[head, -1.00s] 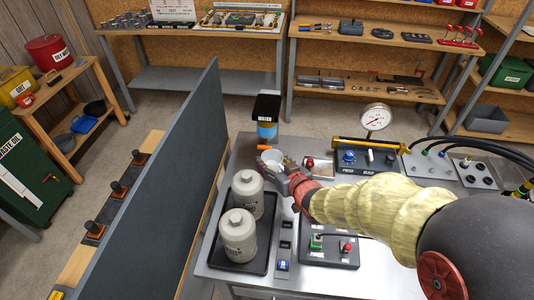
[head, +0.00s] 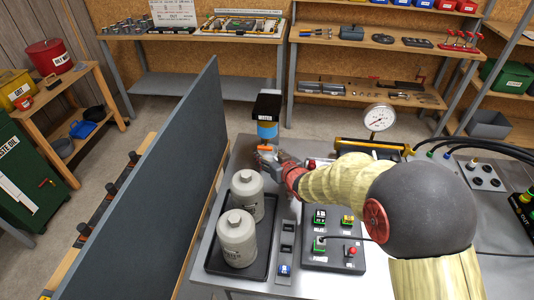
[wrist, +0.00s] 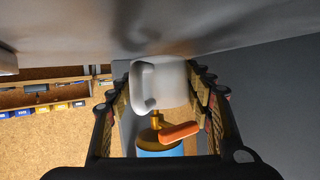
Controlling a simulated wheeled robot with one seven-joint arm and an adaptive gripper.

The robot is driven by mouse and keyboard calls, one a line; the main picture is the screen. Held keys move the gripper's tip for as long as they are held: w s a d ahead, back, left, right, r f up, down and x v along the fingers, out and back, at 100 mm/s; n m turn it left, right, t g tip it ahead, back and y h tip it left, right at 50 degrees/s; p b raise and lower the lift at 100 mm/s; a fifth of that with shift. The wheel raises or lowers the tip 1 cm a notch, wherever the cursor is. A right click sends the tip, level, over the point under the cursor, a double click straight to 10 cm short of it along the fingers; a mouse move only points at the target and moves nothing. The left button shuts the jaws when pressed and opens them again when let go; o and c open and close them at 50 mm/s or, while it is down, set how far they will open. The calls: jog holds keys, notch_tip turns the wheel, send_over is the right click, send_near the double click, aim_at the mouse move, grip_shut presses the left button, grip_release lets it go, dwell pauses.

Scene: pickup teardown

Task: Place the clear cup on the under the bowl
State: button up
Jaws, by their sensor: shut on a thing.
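My gripper (head: 266,164) is at the far left corner of the steel bench, with its fingers around a pale cup with a handle (wrist: 174,84). In the wrist view the cup sits between both fingers (wrist: 165,92). In the head view my gripper mostly hides the cup. The blue bowl (head: 267,129) hangs below a black cap labelled WATER (head: 267,103). It also shows in the wrist view (wrist: 160,150), with a brass drain (wrist: 157,121) and an orange lever (wrist: 180,132). The cup is close to the drain; the exact gap is unclear.
Two grey canisters (head: 237,236) stand in a black tray (head: 211,258) at the bench's left. A switch panel (head: 333,258) lies to their right. A tall dark partition (head: 165,190) stands left of the bench. A pressure gauge (head: 379,117) rises at the back.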

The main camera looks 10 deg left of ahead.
aim_at(267, 155)
jog(key=w, duration=0.1)
jog(key=w+a+f+b, duration=0.1)
jog(key=w, duration=0.1)
jog(key=shift+f, duration=0.1)
jog(key=shift+f+b, duration=0.15)
jog(key=shift+b, duration=0.15)
jog(key=o, duration=1.2)
jog(key=shift+o, duration=0.2)
